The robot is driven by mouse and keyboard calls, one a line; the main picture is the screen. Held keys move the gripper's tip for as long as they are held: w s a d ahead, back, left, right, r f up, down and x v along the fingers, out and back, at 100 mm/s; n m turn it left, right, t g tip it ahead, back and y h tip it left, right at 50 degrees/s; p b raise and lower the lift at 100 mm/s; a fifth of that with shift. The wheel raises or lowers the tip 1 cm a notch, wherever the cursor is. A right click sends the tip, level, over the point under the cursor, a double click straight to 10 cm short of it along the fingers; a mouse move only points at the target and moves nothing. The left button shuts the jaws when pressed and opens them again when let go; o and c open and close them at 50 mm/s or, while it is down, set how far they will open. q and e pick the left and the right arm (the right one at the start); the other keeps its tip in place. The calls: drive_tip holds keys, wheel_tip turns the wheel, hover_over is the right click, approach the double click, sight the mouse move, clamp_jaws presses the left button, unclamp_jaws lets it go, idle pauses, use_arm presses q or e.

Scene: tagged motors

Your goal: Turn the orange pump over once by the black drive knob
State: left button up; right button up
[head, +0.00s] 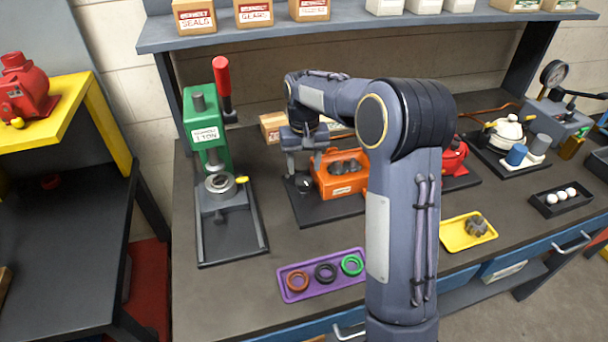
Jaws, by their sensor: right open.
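The orange pump (342,178) sits on a dark base plate on the workbench, left of my right arm, which hides its right end. The black drive knob (304,185) is at the pump's left end. My right gripper (304,165) points down just above the knob, with its fingers apart and nothing seen between them. I cannot tell whether the fingers touch the knob. My left gripper is not in view.
A green press (205,135) with a red lever stands left of the pump. A purple tray (330,288) with rings lies in front. A yellow tray (457,241) and a red pump (455,158) are right of my arm. A shelf with boxes is above.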

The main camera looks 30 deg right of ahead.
wheel_tip(320, 180, up, 2)
drive_tip(key=shift+r, duration=0.35)
drive_tip(key=shift+s, duration=0.15)
drive_tip(key=s+a+n+t+y, duration=0.1)
drive_tip(key=s+a, duration=0.5)
drive_tip(key=s, duration=0.8)
drive_tip(key=s+a+n+t+y, duration=0.1)
drive_tip(key=s+a+t, duration=0.3)
drive_tip(key=s, duration=1)
drive_tip(key=shift+s+a+r+t+y, duration=0.3)
drive_tip(key=shift+s+a+r+y, duration=0.1)
drive_tip(key=shift+a+y, duration=0.5)
drive_tip(key=shift+c, duration=0.3)
